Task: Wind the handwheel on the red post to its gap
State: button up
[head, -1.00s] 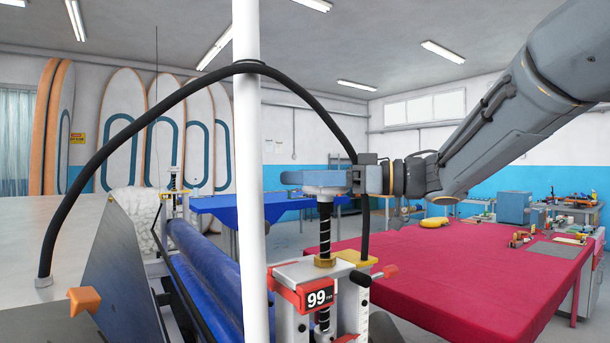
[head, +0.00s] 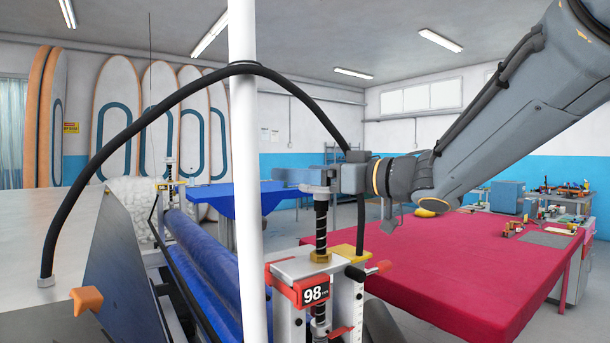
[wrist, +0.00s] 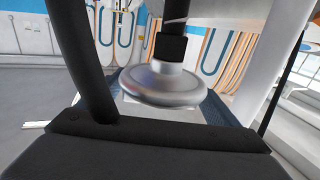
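The red-marked post (head: 283,292) stands in the front middle of the head view. Its red block carries a display reading 98 (head: 315,294). A threaded black spindle (head: 320,228) rises from a brass nut on it. The grey handwheel (wrist: 165,85) shows as a round disc with a hub in the wrist view; in the head view it is mostly hidden at the spindle top. My gripper (head: 300,177) is level with the spindle top, its fingers reaching left across it. The gap itself is not clearly visible.
A white pole (head: 246,130) stands just left of the post. A black hose (head: 130,135) arches from the left to behind my gripper. Blue rollers (head: 205,260) lie left of the post. A red-covered table (head: 470,270) fills the right.

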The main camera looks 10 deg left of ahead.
jog(key=shift+f, duration=0.1)
jog(key=b+v, duration=0.2)
jog(key=v, duration=0.5)
jog(key=shift+s+d, duration=0.15)
jog(key=shift+d, duration=0.25)
